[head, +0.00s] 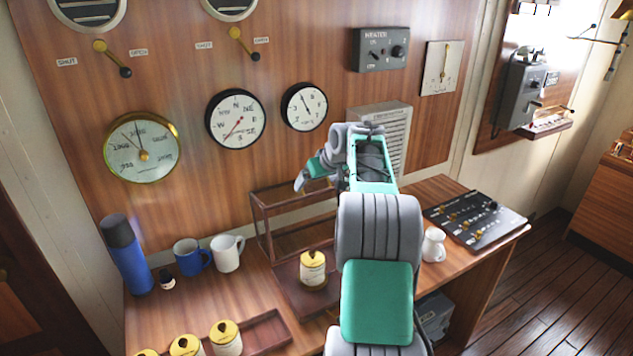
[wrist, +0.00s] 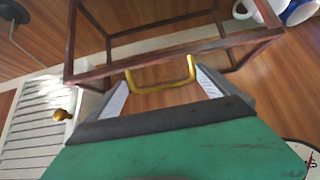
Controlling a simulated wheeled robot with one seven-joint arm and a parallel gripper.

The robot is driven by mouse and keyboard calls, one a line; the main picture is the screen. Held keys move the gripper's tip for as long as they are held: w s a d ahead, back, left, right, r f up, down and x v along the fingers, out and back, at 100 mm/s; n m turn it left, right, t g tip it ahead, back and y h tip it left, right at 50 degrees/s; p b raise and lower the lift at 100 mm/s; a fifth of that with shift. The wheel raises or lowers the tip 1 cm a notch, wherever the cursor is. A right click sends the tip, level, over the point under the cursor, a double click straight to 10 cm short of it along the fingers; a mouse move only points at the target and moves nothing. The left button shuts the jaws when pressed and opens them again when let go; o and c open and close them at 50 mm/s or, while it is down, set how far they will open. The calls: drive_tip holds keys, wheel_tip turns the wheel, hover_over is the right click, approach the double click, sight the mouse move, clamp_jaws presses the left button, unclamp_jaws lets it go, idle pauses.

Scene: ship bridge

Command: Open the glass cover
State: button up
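The glass cover (head: 262,228) is a dark wooden frame with clear panes. In the head view it appears raised at the back of its dark wooden base (head: 285,281), and a yellow-lidded jar (head: 313,270) on the base shows in front of it. In the wrist view the cover's rail (wrist: 100,73) carries a brass handle (wrist: 160,86). My gripper (wrist: 162,92) is open, its two fingers apart near the two ends of the handle. Whether they touch it I cannot tell. In the head view my gripper (head: 310,176) is at the cover's top, partly hidden by my arm.
A blue flask (head: 125,255), a blue mug (head: 190,258) and a white mug (head: 227,254) stand left on the desk. More yellow-lidded jars (head: 226,338) are at the front left. A white jug (head: 433,245) and a switch panel (head: 475,217) are on the right. The gauge wall is close behind.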

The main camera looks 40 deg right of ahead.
drive_tip(key=b+v, duration=0.1)
drive_tip(key=v, duration=0.7)
drive_tip(key=shift+b, duration=0.35)
drive_tip(key=shift+a, duration=0.15)
drive_tip(key=s+a+f+n+g+y, duration=0.1)
drive_tip(key=s+a, duration=0.3)
drive_tip(key=a, duration=0.9)
drive_tip(key=s+a+f+g, duration=0.1)
drive_tip(key=s+a, duration=0.3)
drive_tip(key=a, duration=0.9)
drive_tip(key=s+a+f, duration=0.4)
drive_tip(key=s+f, duration=0.1)
drive_tip(key=s, duration=0.3)
drive_tip(key=s+a+f+g, duration=0.1)
drive_tip(key=s+a+f, duration=0.4)
drive_tip(key=s, duration=0.3)
drive_tip(key=shift+a+n, duration=0.3)
drive_tip(key=shift+a, duration=0.05)
drive_tip(key=shift+s, duration=0.15)
drive_tip(key=shift+c, duration=0.5)
